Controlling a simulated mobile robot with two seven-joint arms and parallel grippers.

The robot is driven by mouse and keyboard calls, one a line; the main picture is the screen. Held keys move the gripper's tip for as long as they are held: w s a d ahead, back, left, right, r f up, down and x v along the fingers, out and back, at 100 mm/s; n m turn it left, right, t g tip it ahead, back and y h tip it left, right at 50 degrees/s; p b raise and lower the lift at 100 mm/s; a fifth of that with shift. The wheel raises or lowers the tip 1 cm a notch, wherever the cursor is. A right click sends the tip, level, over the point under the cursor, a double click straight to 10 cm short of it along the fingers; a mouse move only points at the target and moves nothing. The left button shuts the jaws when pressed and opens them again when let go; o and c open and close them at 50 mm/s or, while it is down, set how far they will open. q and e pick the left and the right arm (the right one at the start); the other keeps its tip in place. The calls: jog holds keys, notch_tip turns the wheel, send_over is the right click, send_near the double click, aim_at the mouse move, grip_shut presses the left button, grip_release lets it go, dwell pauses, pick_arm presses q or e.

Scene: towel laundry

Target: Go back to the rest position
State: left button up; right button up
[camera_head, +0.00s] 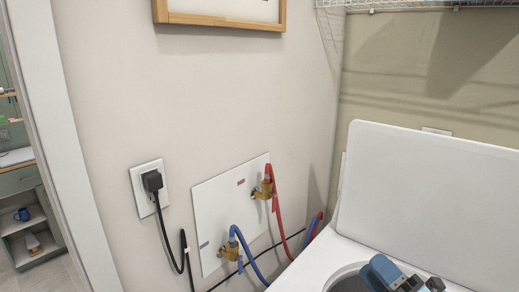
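A part of my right gripper (398,278), blue and dark grey, shows at the bottom edge right of centre. It is over the round opening of a white top-loading washer (345,252). Most of it is cut off by the frame, so I cannot tell whether its fingers are open or shut, or whether it holds anything. My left gripper is not in view. No towel is in sight.
The washer's white lid (430,195) stands open behind the opening. Red (277,205) and blue (250,258) hoses run from a white wall panel (215,210). A black plug (152,181) is in the wall outlet. A doorway is at far left, a wire shelf (420,4) at top right.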

jog(key=s+d+f+m+g+h, duration=0.2)
jog(key=s+d+f+m+h, duration=0.15)
jog(key=f+m+h, duration=0.5)
jog(key=s+d+f+m+g+h, duration=0.2)
jog(key=d+f+m+h, duration=0.3)
jog(key=m, duration=0.6)
jog(key=s+a+f+m+g+y, duration=0.1)
jog(key=s+a+f+m+g, duration=0.1)
jog(key=s+f+g, duration=0.5)
jog(key=s+a+f+m+g+y, duration=0.1)
jog(key=s+a+f+m+g, duration=0.2)
jog(key=s, duration=0.6)
jog(key=w+a+f+t+y+b, duration=0.1)
jog(key=w+a+f+t+b, duration=0.15)
jog(key=f, duration=0.45)
jog(key=w+a+f+n+t+y+b, duration=0.1)
jog(key=f+b, duration=0.3)
jog(key=f, duration=0.4)
jog(key=w+a+f+t+b, duration=0.2)
jog(key=f+b, duration=0.2)
jog(key=f, duration=0.3)
notch_tip(320, 180, up, 11)
jog(key=p, duration=1.3)
jog(key=shift+d+t, duration=0.15)
jog(key=shift+t, duration=0.2)
jog(key=shift+s+n+y, duration=0.1)
jog(key=shift+n+y, duration=0.15)
jog(key=shift+d, duration=0.15)
